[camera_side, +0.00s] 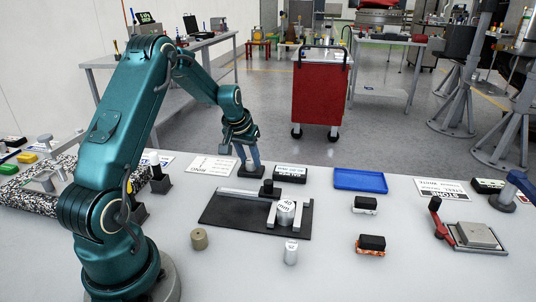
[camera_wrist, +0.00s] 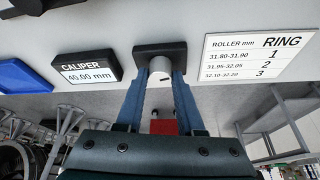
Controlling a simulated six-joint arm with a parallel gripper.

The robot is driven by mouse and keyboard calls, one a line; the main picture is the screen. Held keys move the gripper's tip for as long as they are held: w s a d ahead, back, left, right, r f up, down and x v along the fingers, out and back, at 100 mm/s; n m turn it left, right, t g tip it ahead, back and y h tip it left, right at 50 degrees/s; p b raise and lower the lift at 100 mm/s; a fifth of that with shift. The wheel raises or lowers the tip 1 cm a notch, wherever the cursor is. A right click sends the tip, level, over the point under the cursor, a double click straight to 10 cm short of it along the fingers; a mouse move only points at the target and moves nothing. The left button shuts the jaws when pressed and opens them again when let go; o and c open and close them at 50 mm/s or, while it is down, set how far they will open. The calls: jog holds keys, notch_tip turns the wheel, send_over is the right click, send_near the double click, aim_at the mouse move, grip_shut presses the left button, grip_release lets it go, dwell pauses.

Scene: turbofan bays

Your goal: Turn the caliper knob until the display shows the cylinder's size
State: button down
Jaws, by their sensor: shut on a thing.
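The caliper lies on a black plate (camera_side: 225,220), with a grey beam and two upright light-grey jaws (camera_side: 305,217). A silvery cylinder (camera_side: 286,216) with a printed mm label stands between the jaws; its number is hard to read. The caliper display (camera_side: 290,173) stands behind; in the wrist view the display (camera_wrist: 87,69) reads 40.00 mm. My gripper (camera_side: 249,160) points down behind the plate, left of the display. In the wrist view its blue fingers (camera_wrist: 162,75) are shut on a pale round knob (camera_wrist: 160,65) on a black base (camera_wrist: 160,51).
A ROLLER mm / RING card (camera_wrist: 262,57) lies beside the knob base. A blue tray (camera_side: 360,180) is right of the display. A tan cylinder (camera_side: 199,239) and a silvery labelled cylinder (camera_side: 291,252) stand in front of the plate. Two black-topped blocks (camera_side: 371,243) (camera_side: 366,203) are at right.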

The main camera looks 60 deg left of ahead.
jog(key=c, duration=0.5)
grip_release()
jog(key=shift+r, duration=0.1)
jog(key=v, duration=0.5)
jog(key=shift+s, duration=0.1)
